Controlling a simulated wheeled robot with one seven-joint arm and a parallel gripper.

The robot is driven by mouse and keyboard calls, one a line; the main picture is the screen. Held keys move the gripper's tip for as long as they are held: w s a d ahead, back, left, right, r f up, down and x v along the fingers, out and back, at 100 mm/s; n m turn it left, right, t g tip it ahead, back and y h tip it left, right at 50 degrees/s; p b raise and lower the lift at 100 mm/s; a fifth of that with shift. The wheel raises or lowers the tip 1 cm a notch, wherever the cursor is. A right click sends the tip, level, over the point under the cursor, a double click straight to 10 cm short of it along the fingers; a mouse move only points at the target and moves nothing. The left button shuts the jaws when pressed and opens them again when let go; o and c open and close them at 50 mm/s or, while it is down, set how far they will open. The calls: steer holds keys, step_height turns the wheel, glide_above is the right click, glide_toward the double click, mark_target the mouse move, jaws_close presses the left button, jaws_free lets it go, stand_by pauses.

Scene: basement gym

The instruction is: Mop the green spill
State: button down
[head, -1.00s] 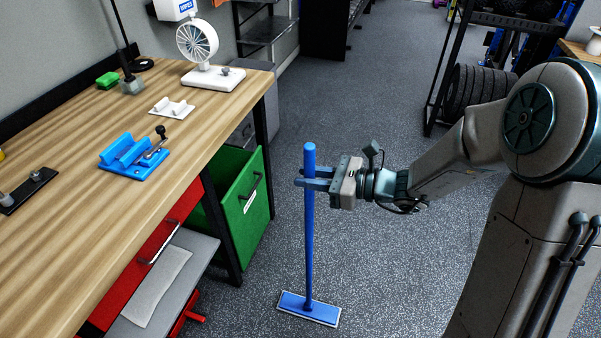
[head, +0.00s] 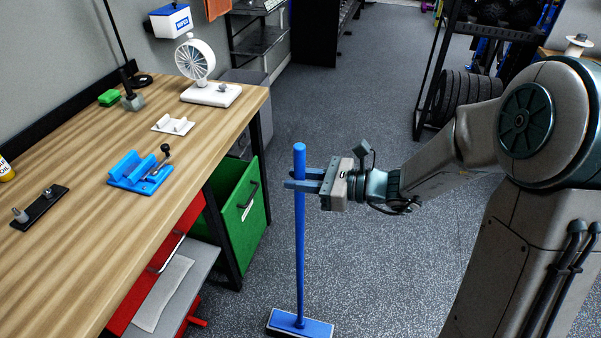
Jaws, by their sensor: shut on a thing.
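A blue mop stands upright in the head view, with a straight blue handle (head: 300,240) and a flat rectangular blue head (head: 299,325) at the bottom edge of the picture. My gripper (head: 303,180) is shut on the upper part of the mop handle, a little below its top. The mop head is at or close to the grey floor; I cannot tell whether it touches. No green spill shows in this view.
A wooden workbench (head: 70,270) with small tools and a white fan (head: 197,62) runs along the left. A green bin (head: 234,205) and a red drawer (head: 158,265) sit under it. A rack with black plates (head: 462,95) stands at the upper right. Grey floor (head: 360,75) between is clear.

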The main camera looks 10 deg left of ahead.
mark_target(301, 160)
steer(key=shift+r, duration=0.15)
steer(key=shift+r+p, duration=2.2)
steer(key=shift+r, duration=0.2)
steer(key=shift+w, duration=0.1)
